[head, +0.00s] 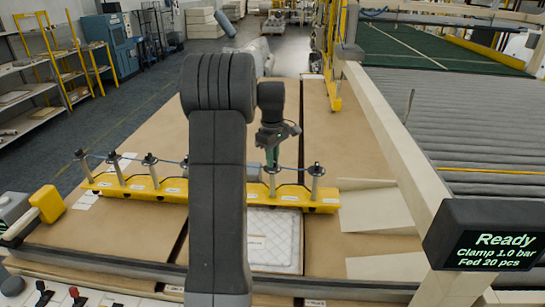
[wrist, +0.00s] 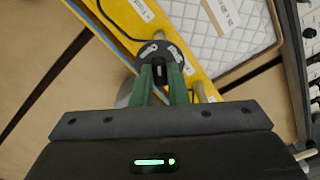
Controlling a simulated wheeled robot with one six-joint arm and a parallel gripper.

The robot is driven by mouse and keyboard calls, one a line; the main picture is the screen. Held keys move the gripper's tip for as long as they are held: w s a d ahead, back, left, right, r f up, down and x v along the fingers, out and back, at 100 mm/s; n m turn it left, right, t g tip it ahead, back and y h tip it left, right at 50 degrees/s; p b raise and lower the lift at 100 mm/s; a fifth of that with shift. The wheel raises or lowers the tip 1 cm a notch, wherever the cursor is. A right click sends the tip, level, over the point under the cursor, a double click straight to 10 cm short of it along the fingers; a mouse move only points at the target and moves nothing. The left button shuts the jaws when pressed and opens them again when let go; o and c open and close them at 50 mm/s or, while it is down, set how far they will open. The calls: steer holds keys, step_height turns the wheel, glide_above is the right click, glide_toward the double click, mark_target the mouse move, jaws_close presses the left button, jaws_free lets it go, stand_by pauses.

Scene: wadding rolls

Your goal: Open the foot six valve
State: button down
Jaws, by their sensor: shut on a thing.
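A yellow bar (head: 130,187) lies across the brown table and carries several upright metal posts with dark knobs. My gripper (head: 272,162) points down over a post (head: 271,184) right of my arm. In the wrist view my gripper (wrist: 161,74) has its two green fingers shut on a dark round valve knob (wrist: 160,52) with grey patches. Another post with a knob (head: 316,170) stands at the bar's right end. My arm hides part of the bar. The labels on the bar are too small to read surely, so I cannot tell the valve's number.
A quilted white pad (head: 270,240) lies in front of the bar. A thin hose (head: 130,159) runs along the knobs. A beige frame beam (head: 385,130) and a screen reading "Ready, Clamp 1.0 bar, Fed 20 pcs" (head: 495,245) stand at right. The brown table (head: 150,140) behind the bar is clear.

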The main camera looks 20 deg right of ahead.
steer(key=n, duration=0.6)
steer(key=shift+n, duration=0.3)
stand_by(0.4)
steer(key=c, duration=1.4)
jaws_free()
steer(key=shift+c, duration=0.2)
steer(key=shift+r, duration=0.1)
step_height(320, 180, up, 14)
steer(key=b, duration=0.1)
steer(key=shift+b, duration=0.35)
steer(key=shift+f, duration=0.2)
